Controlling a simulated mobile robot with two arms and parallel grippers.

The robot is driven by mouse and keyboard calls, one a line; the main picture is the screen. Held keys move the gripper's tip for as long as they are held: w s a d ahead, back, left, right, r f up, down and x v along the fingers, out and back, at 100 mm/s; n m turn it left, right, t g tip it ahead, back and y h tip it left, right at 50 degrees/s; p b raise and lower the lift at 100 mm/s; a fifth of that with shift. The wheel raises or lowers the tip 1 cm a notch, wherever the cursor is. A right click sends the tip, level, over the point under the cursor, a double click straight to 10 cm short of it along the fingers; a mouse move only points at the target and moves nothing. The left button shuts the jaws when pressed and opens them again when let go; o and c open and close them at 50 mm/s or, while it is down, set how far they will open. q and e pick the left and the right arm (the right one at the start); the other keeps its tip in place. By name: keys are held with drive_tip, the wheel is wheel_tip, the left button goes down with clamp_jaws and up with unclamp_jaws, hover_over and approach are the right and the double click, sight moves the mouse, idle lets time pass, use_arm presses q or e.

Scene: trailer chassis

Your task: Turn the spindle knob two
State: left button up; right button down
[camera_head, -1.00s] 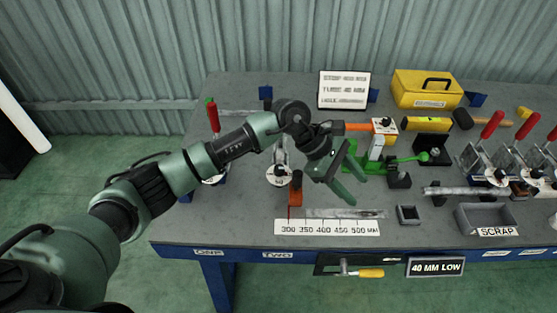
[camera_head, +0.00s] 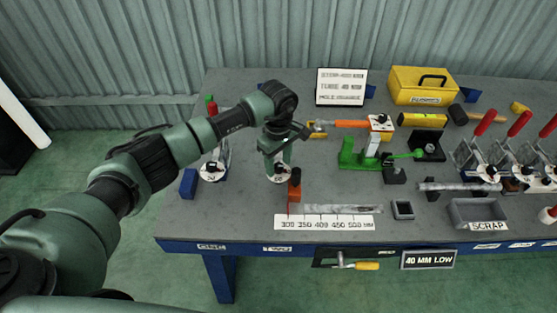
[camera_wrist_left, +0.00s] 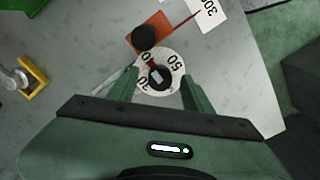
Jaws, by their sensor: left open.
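The spindle knob is a black knob (camera_wrist_left: 157,77) with a light pointer face, set on a round white dial (camera_wrist_left: 172,62) with printed numbers, seen in the left wrist view. In the head view the dial (camera_head: 279,179) shows partly beneath my left gripper (camera_head: 279,172). My left gripper points down over the dial, and in the left wrist view its open green fingers (camera_wrist_left: 165,90) stand on either side of the knob. I cannot tell how far above the knob the fingertips are. My right gripper is not seen.
An orange block with a black top (camera_head: 294,189) stands close beside the dial. A scale strip (camera_head: 327,222) lies in front. A green fixture (camera_head: 357,157) is to the right.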

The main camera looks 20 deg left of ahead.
use_arm(q)
drive_tip(key=shift+f, duration=0.15)
clamp_jaws()
drive_tip(key=n+b, duration=0.3)
drive_tip(key=shift+f, duration=0.15)
drive_tip(key=n+b, duration=0.3)
drive_tip(key=n, duration=0.2)
drive_tip(key=shift+n+b, duration=0.3)
drive_tip(key=n+b, duration=0.3)
drive_tip(key=n, duration=0.2)
drive_tip(key=shift+t, duration=0.3)
drive_tip(key=shift+r+n+b, duration=0.2)
drive_tip(key=shift+n+b, duration=0.55)
drive_tip(key=shift+n, duration=1.35)
